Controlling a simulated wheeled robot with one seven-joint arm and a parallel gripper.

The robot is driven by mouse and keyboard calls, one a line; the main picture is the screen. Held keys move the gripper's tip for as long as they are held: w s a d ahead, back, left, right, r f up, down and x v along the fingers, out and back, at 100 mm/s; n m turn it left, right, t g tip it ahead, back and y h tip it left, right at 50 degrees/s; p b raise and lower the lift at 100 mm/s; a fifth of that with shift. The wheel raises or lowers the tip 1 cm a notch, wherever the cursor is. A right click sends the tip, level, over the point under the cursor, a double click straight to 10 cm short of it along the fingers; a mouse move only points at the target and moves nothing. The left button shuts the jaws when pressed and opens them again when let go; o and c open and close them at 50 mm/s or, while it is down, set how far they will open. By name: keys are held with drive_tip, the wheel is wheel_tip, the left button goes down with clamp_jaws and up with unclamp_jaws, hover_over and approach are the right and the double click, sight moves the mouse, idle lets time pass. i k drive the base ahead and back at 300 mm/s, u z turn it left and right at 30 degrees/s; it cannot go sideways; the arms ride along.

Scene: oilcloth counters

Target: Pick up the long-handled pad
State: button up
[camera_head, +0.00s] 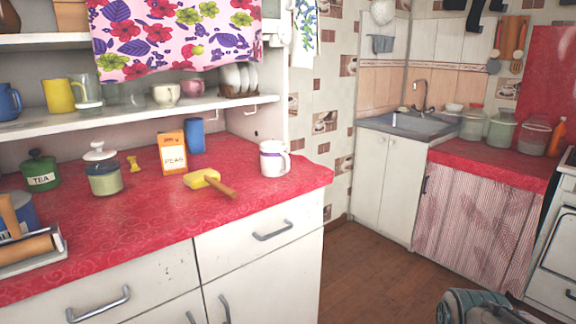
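The long-handled pad (203,179) lies on the red counter (255,197) at the left. It has a yellow head and a brown wooden handle that points down and right, toward the counter's front edge. Nothing covers it. A grey-green part of my own arm shows at the bottom right, over the floor and far from the pad. My gripper is not in view.
A white mug (274,160) stands right of the pad. A peas box (172,155) and a blue cup (195,136) stand behind it. A lidded jar (104,175) is to the left. The counter's front around the handle is clear.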

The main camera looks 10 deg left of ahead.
sight(196, 180)
drive_tip(key=z, duration=0.2)
drive_tip(key=i, duration=0.75)
drive_tip(key=u, duration=0.7)
drive_tip(key=i, duration=0.75)
drive_tip(key=u, duration=0.75)
